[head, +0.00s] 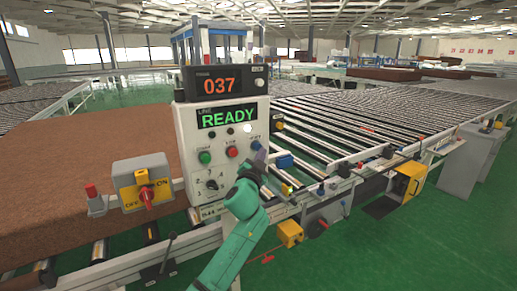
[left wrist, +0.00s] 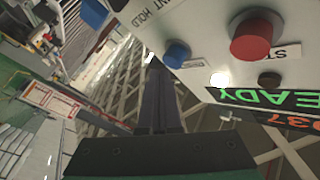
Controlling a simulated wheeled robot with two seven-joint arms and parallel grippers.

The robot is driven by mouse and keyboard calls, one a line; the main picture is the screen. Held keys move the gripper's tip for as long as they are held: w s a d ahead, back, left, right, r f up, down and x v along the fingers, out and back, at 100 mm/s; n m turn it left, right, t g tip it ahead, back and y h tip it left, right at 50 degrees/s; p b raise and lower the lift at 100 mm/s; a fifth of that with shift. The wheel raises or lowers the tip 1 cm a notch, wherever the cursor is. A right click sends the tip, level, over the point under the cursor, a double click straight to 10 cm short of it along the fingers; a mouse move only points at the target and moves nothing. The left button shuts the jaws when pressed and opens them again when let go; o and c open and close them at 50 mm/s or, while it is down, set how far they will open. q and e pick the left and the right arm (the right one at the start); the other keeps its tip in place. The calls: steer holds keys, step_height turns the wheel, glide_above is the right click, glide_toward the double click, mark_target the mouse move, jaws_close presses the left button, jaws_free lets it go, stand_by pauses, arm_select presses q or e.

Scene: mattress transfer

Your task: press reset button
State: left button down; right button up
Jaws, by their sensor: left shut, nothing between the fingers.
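A pale control box (head: 223,170) stands upright at the conveyor side, with a green READY display (head: 228,116). Its face carries a green button (head: 205,157), a red button (head: 232,151) and a blue button (head: 255,144) in a row. The blue button's label is too small to read. My left gripper (head: 261,158) is shut and empty, its tip just below the blue button. In the left wrist view the shut fingers (left wrist: 157,75) point up beside the blue button (left wrist: 177,54); I cannot tell if they touch. The red button (left wrist: 252,38) is farther right.
An orange 037 counter (head: 219,85) tops the box. A rotary selector (head: 211,184) sits below the buttons. A yellow ON/OFF switch box (head: 143,183) stands left, before a brown mattress slab (head: 60,195). Conveyor rollers (head: 350,112) extend right. Green floor (head: 400,255) is open in front.

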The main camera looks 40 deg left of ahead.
arm_select(q)
steer(key=shift+d, duration=0.2)
steer(key=shift+s+d, duration=0.25)
steer(key=shift+d, duration=0.55)
steer(key=shift+s+d, duration=0.25)
steer(key=shift+d, duration=0.5)
steer(key=shift+s+d, duration=0.25)
steer(key=shift+d, duration=0.55)
